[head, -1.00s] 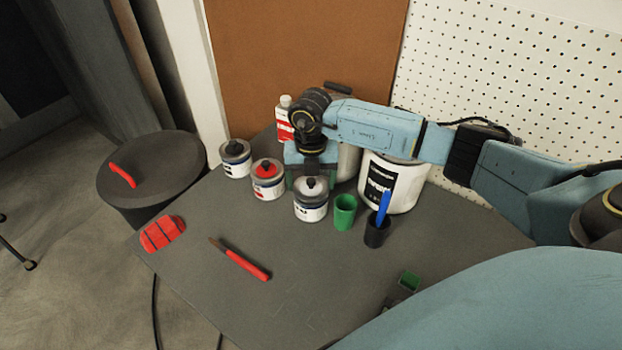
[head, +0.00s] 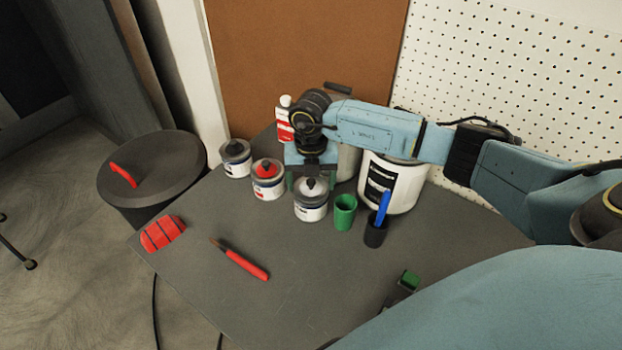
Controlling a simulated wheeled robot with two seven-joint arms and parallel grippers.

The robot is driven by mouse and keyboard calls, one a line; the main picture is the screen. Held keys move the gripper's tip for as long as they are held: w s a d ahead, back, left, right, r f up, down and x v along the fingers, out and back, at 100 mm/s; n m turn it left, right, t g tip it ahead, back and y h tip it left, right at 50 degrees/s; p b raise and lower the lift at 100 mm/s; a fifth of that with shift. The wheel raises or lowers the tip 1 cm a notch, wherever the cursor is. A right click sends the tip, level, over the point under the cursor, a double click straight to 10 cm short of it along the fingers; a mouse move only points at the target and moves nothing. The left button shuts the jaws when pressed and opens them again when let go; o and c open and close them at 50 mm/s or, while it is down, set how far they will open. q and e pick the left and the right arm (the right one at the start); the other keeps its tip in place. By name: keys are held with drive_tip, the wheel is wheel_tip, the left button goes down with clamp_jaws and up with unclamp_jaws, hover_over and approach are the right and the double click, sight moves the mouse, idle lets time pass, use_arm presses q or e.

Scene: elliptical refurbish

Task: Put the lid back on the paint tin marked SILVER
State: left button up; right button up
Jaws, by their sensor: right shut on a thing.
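The paint tin with the silver-white top (head: 311,212) stands upright at the right end of a row of tins. Its label is too small to read. A pale lid with a dark knob (head: 311,189) is at its mouth; I cannot tell whether it is fully seated. My right gripper (head: 312,178) points down from above and behind and is shut on this lid; its fingertips are mostly hidden. A dark part with a green piece (head: 409,281), partly covered by a blue part of mine, may be my left gripper; its state is unclear.
A red-topped tin (head: 268,189) and a dark-topped tin (head: 235,167) stand left. A green cup (head: 345,213), a dark cup (head: 376,236) with a blue item, and a large white bucket (head: 408,186) are right. A red-handled tool (head: 246,267) and red block (head: 162,234) lie in front.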

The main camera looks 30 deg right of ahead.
idle(0.7)
drive_tip(key=shift+f, duration=0.1)
drive_tip(key=o, duration=1)
drive_tip(key=shift+c, duration=0.2)
drive_tip(key=shift+r+p, duration=3.1)
drive_tip(key=shift+r, duration=0.45)
clamp_jaws()
